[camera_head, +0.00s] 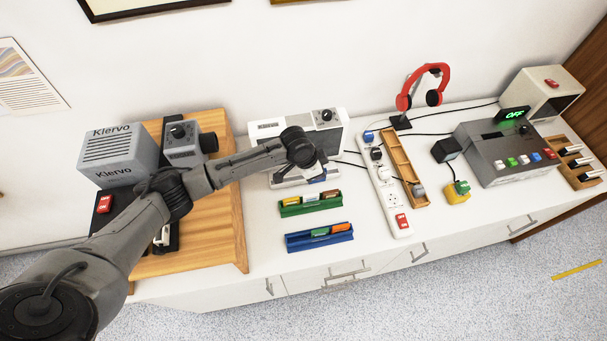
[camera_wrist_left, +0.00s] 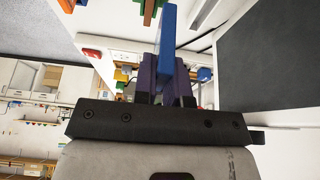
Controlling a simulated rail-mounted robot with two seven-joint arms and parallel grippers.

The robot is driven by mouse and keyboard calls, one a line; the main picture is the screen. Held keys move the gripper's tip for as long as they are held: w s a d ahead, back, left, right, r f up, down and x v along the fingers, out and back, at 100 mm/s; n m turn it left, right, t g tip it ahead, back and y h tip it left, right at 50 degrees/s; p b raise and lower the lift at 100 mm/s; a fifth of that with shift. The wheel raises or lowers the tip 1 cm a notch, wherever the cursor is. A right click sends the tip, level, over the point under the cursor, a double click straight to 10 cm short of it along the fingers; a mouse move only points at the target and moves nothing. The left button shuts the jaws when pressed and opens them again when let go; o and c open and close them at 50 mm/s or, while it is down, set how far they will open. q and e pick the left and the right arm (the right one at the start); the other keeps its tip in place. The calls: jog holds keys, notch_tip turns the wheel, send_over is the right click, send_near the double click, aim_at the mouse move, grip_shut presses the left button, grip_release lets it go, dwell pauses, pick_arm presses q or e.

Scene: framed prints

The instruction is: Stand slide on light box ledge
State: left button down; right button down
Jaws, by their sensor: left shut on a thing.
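My left gripper (camera_head: 317,176) is shut on a blue slide (camera_wrist_left: 168,42), seen nearly edge-on between the dark purple finger pads in the left wrist view. In the head view the gripper is just in front of the white light box (camera_head: 268,128), and my wrist hides much of the box's front. A pale ledge (camera_head: 284,182) shows low at its front. In the wrist view a dark grey panel (camera_wrist_left: 275,60), apparently the box's face, is right of the slide. I cannot tell whether the slide touches the ledge. My right gripper is not in view.
A green rack (camera_head: 296,210) and a blue rack (camera_head: 310,243) with several slides stand in front of the light box. A white power strip (camera_head: 388,190) and wooden tray (camera_head: 402,160) are right. A wooden board (camera_head: 222,225) with grey devices is left, under my arm.

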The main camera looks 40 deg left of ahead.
pick_arm(q)
jog(key=shift+s+a+f+b, duration=0.2)
jog(key=shift+a+f, duration=1.75)
jog(key=shift+a, duration=0.05)
jog(key=shift+s+a+f+b, duration=0.25)
jog(key=shift+a+f, duration=1.65)
jog(key=shift+a, duration=0.1)
jog(key=shift+s+a+f+b, duration=0.2)
jog(key=shift+a+f, duration=1.75)
jog(key=shift+a, duration=0.05)
jog(key=shift+f, duration=0.15)
jog(key=c, duration=1.2)
grip_release()
jog(key=shift+o, duration=0.2)
